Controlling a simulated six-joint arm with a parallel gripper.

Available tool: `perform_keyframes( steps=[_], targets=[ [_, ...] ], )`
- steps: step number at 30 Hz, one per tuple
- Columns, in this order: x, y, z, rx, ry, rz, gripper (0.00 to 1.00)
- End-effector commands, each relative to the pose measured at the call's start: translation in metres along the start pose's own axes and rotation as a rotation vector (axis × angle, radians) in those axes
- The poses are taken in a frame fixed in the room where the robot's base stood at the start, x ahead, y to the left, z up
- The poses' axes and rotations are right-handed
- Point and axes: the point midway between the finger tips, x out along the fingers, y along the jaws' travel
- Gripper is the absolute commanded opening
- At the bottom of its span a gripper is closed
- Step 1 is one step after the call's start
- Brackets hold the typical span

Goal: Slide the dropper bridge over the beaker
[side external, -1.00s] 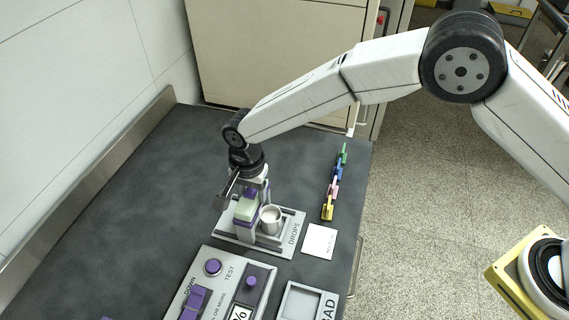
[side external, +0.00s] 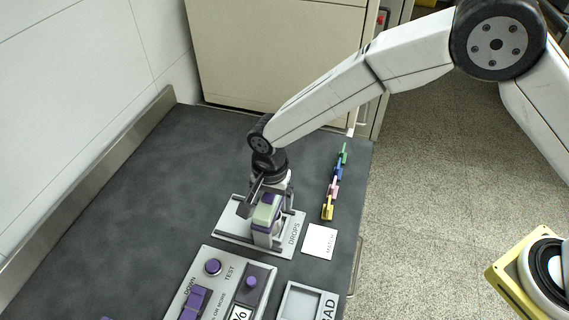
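The dropper bridge (side external: 266,214), with a pale green top block and purple parts, stands on the grey plate marked DROPS (side external: 232,232). It is now at the right part of the plate, where it hides the beaker from this camera. My gripper (side external: 268,194) is down at the top of the bridge, right against it. The bridge and the arm's end cover the fingertips, so whether they are closed on it does not show.
A control panel with purple buttons (side external: 213,267) and a tray marked BAD (side external: 303,303) lie in front. A white MATCH card (side external: 319,241) and a row of coloured clips (side external: 335,183) are to the right. The bench (side external: 130,200) is bare at left.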

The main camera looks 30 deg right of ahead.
Motion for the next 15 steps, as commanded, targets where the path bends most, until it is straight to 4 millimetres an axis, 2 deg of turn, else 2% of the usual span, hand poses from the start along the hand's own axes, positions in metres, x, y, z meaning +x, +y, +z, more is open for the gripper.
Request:
perform_keyframes(
  steps=[10, 15],
  targets=[
    [-0.002, -0.002, 0.0, 0.0, 0.001, -0.007, 0.91],
    [-0.01, -0.003, 0.0, 0.0, 0.001, -0.009, 0.91]
  ],
)
